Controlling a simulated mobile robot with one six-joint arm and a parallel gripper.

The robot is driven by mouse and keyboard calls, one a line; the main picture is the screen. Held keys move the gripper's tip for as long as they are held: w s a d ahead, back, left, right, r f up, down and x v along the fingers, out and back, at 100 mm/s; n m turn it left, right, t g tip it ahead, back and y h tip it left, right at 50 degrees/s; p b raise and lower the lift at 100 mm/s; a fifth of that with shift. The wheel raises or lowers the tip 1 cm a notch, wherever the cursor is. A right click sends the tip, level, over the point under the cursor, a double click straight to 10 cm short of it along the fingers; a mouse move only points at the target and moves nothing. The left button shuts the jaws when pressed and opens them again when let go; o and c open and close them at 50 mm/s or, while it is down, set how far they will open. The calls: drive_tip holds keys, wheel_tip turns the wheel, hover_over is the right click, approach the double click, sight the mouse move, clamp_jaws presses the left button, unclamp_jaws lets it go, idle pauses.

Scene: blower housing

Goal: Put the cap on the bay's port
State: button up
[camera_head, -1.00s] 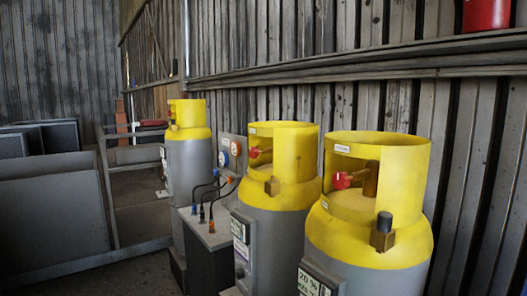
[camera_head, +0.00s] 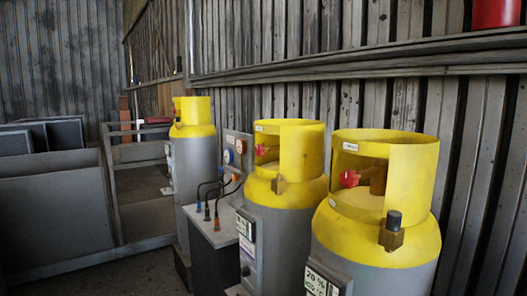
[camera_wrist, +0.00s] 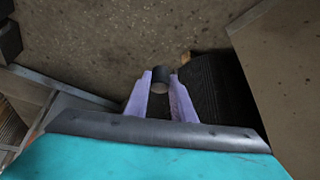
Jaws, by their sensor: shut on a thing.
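In the wrist view, my gripper (camera_wrist: 160,80) has two pale purple fingers shut on a small dark cylindrical cap (camera_wrist: 161,75), held at the fingertips above a brown speckled floor. My gripper is not in the head view. In the head view, the middle yellow-and-grey cylinder has a bare brass port (camera_head: 279,185) on its shoulder. The right cylinder has a brass port (camera_head: 392,236) with a dark cap (camera_head: 394,218) on it. I cannot tell which port is the bay's, or how far my gripper is from either.
The far cylinder (camera_head: 192,165) stands left of the middle cylinder (camera_head: 285,225) and the right cylinder (camera_head: 375,250). A grey box with hoses (camera_head: 218,230) and a gauge panel (camera_head: 236,150) sit between. Grey panels (camera_head: 55,205) and a metal rail stand left. A ribbed wall runs behind.

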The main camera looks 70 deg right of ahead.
drive_tip(key=d+r+m+h+p, duration=0.1)
drive_tip(key=d+r+m+p, duration=0.1)
drive_tip(key=d+r, duration=0.35)
drive_tip(key=s+d+r+m+g+h+p, duration=0.1)
drive_tip(key=d+r, duration=0.2)
drive_tip(key=d, duration=0.6)
drive_tip(key=d+r+m+h+p, duration=0.1)
drive_tip(key=d+r+m+p, duration=0.1)
drive_tip(key=d+r, duration=0.45)
drive_tip(key=s+d+r+m+g+h+p, duration=0.1)
drive_tip(key=s+d+r+m+p, duration=0.35)
drive_tip(key=d, duration=0.65)
drive_tip(key=s+d+r+m+g+p, duration=0.1)
drive_tip(key=s+d+r, duration=0.5)
drive_tip(key=d, duration=0.4)
drive_tip(key=s+d+r+m+g+h+p, duration=0.2)
drive_tip(key=s+d+r+m+p, duration=0.3)
drive_tip(key=s+d+r, duration=1)
drive_tip(key=s+d+r+m+g+p, duration=0.1)
drive_tip(key=s+d+r+m+p, duration=0.1)
drive_tip(key=s+r, duration=0.5)
drive_tip(key=s+d+r+m+g+p, duration=0.1)
drive_tip(key=s+d+r+m, duration=0.3)
drive_tip(key=s, duration=0.8)
wheel_tip(320, 180, up, 3)
drive_tip(key=shift+s+d+r+m+g+y+p, duration=0.1)
drive_tip(key=shift+s+d+m+g+y+p, duration=0.4)
drive_tip(key=shift+d, duration=0.7)
drive_tip(key=shift+w+f, duration=0.1)
drive_tip(key=shift+f, duration=0.1)
